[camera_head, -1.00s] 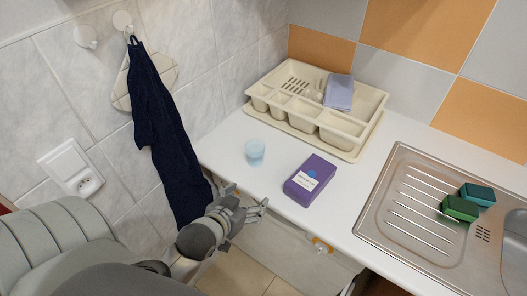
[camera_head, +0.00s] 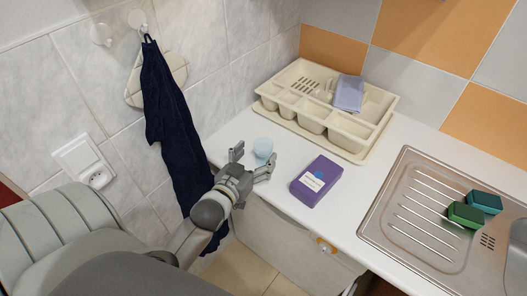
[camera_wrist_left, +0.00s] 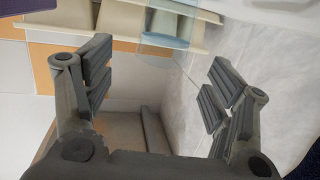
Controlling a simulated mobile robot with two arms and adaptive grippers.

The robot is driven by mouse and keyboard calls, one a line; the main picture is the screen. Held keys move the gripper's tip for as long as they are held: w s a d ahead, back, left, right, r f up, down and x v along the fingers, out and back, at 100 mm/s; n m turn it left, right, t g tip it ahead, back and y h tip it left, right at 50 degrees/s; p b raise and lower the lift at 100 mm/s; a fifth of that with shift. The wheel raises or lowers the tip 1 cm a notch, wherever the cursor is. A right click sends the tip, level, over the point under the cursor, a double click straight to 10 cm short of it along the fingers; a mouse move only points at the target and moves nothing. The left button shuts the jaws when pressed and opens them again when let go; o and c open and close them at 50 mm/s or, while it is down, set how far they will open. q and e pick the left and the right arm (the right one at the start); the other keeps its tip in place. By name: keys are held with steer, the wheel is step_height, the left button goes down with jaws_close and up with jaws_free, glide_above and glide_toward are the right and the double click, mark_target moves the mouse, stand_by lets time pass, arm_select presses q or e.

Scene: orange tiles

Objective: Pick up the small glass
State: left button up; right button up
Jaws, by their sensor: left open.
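The small glass (camera_head: 263,147) is pale blue and see-through, and stands on the white counter near its left front corner. My left gripper (camera_head: 253,160) is open and empty, on the near side of the glass at the counter's edge, with its fingers spread toward it. In the left wrist view the glass (camera_wrist_left: 168,25) shows at the top, beyond the spread fingers of the gripper (camera_wrist_left: 155,85) and not between them. The lower part of the glass is partly hidden by the gripper in the head view. My right gripper is not in view.
A purple box (camera_head: 316,181) lies on the counter just right of the gripper. Behind stands a cream cutlery tray (camera_head: 347,142) with a folded cloth (camera_head: 349,93). A steel sink (camera_head: 400,222) with two sponges is at right. A dark towel (camera_head: 176,130) hangs at left.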

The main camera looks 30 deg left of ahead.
mark_target(267, 140)
arm_select(q)
steer(key=p+x, duration=0.2)
steer(key=x, duration=0.3)
steer(key=shift+a+r, duration=0.15)
steer(key=shift+w, duration=0.35)
steer(key=shift+s, duration=0.1)
steer(key=shift+c, duration=0.9)
steer(key=c, duration=1.2)
steer(key=shift+o, duration=0.2)
steer(key=shift+r, duration=0.1)
